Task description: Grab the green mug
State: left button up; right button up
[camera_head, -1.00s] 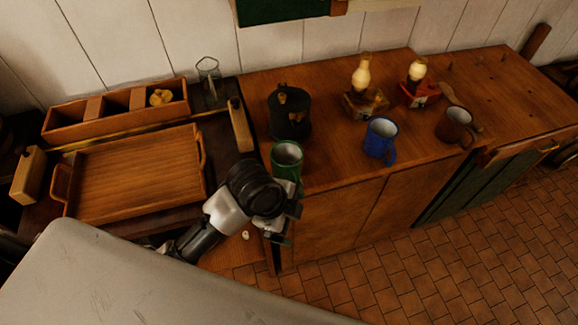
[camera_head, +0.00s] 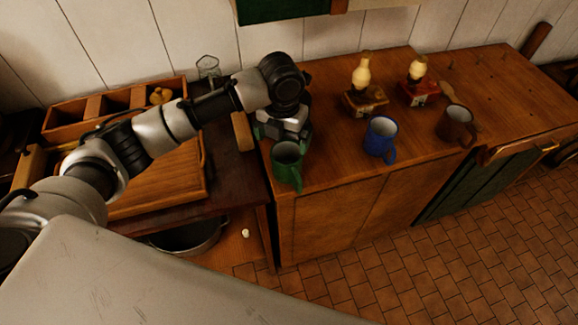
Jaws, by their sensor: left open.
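The green mug (camera_head: 287,158) stands upright near the front left edge of the wooden counter, its handle toward the front. My left gripper (camera_head: 284,134) is just behind the mug, over the counter, with its arm reaching in from the left. Its jaws are open and partly hidden by the wrist and the mug; I cannot tell whether they touch the mug. The right gripper is not in view.
A blue mug (camera_head: 380,139) and a brown mug (camera_head: 456,124) stand to the right on the counter (camera_head: 330,150). A wooden tray (camera_head: 170,190) lies left, under my arm.

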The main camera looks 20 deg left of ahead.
aim_at(286, 161)
pick_arm(q)
jog(key=f, duration=0.3)
jog(key=f+p, duration=0.1)
jog(key=f, duration=0.1)
jog(key=f+p, duration=0.1)
jog(key=f, duration=0.2)
jog(key=shift+w+d+f, duration=0.15)
jog(key=shift+d+f, duration=0.1)
jog(key=shift+f, duration=0.5)
jog(key=c, duration=0.9)
jog(key=shift+o, duration=0.2)
jog(key=shift+r, duration=0.1)
